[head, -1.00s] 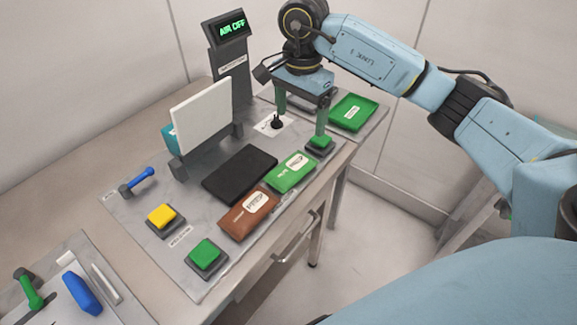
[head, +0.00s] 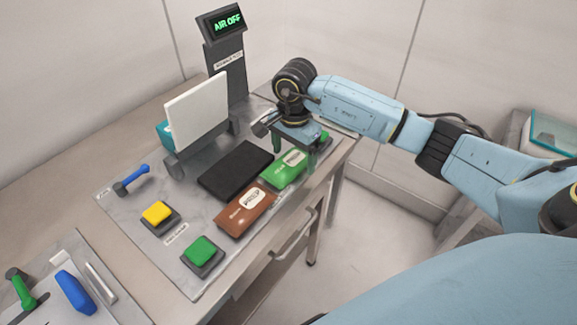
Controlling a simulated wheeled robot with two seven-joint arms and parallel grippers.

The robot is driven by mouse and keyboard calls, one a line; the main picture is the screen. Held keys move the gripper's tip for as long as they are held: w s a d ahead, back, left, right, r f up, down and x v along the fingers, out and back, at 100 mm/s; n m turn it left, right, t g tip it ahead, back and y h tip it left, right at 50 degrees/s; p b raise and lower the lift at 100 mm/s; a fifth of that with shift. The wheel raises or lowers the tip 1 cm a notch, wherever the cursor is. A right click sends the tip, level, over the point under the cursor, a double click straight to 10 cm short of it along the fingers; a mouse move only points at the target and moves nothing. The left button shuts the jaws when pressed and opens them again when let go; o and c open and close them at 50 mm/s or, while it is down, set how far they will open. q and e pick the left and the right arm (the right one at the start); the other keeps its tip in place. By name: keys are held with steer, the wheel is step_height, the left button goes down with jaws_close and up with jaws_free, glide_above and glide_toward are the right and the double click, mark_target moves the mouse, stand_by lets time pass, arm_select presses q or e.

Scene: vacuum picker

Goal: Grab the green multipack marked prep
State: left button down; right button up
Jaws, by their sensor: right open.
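The green multipack (head: 282,176) lies flat on the grey board, right of a black pad and just beyond a brown pack (head: 245,212). It bears a white label whose print is too small to read surely. My right gripper (head: 297,148) is open and low over the board, at the far end of the green pack. It covers part of that end, and I cannot tell whether it touches the pack. My left gripper is not in view.
A black pad (head: 236,171), white upright panel (head: 197,110), yellow button (head: 157,213), green button (head: 202,251) and blue lever (head: 130,180) share the board. A display (head: 224,22) reads "AIR OFF". The table's front edge runs close beside the packs.

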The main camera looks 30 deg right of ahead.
steer(key=c, duration=1.2)
steer(key=shift+o, duration=0.2)
